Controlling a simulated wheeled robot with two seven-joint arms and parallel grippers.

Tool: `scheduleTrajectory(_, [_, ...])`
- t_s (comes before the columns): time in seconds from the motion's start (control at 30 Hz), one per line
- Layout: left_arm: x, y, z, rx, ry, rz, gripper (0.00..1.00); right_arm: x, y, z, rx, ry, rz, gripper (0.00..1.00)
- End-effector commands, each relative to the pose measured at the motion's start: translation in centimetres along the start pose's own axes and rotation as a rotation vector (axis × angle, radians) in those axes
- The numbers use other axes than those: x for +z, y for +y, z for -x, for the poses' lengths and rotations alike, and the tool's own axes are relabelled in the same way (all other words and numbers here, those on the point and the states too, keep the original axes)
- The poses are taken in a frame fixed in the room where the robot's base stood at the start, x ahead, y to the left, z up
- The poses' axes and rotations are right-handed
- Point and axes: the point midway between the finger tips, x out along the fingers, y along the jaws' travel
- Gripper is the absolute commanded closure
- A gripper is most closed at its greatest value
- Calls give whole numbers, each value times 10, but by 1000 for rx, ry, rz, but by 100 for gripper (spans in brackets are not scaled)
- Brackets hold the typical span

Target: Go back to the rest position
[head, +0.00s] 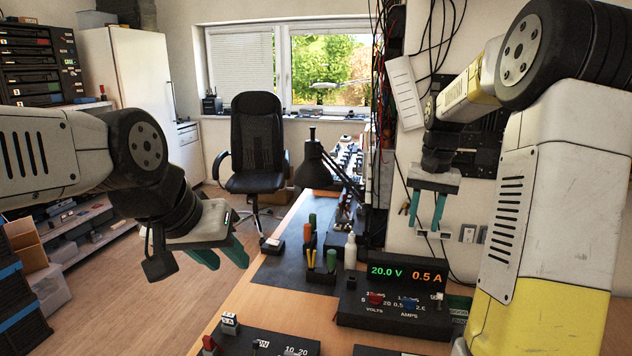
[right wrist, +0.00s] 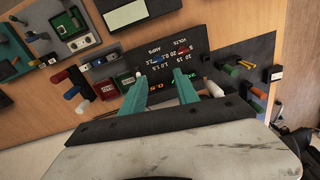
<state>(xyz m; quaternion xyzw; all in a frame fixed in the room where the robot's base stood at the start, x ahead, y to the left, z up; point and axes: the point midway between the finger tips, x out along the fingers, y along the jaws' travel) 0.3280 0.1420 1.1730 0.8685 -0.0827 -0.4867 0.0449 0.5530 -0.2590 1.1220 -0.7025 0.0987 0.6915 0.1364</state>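My left gripper (head: 227,262) is in the left half of the head view, with its teal fingers apart and nothing between them. It hangs in the air in front of the floor, left of the workbench (head: 245,305). My right gripper (head: 425,227) is raised in front of the wall at the right, pointing down. Its two teal fingers are also apart and empty in the right wrist view (right wrist: 161,77). Below it is the black power supply (head: 400,317), showing 20.0 V and 0.5 A; its panel also shows in the right wrist view (right wrist: 172,57).
A black desk lamp (head: 311,165), screwdrivers in a holder (head: 320,273) and a white bottle (head: 350,251) stand on the bench. Cables (head: 379,60) hang on the wall. An office chair (head: 257,145) stands behind. The wooden floor (head: 165,300) left of the bench is clear.

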Motion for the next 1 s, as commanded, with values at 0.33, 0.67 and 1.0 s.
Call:
scheduleTrajectory(0.33, [0, 0, 0, 0, 0, 0, 64, 136, -32, 65, -124, 263, 214, 63])
scheduleTrajectory(0.67, [0, 0, 0, 0, 0, 0, 64, 234, -39, 57, -208, 461, 367, 63])
scheduleTrajectory(1.0, [0, 0, 0, 0, 0, 0, 64, 250, -40, 50, -221, 496, 393, 63])
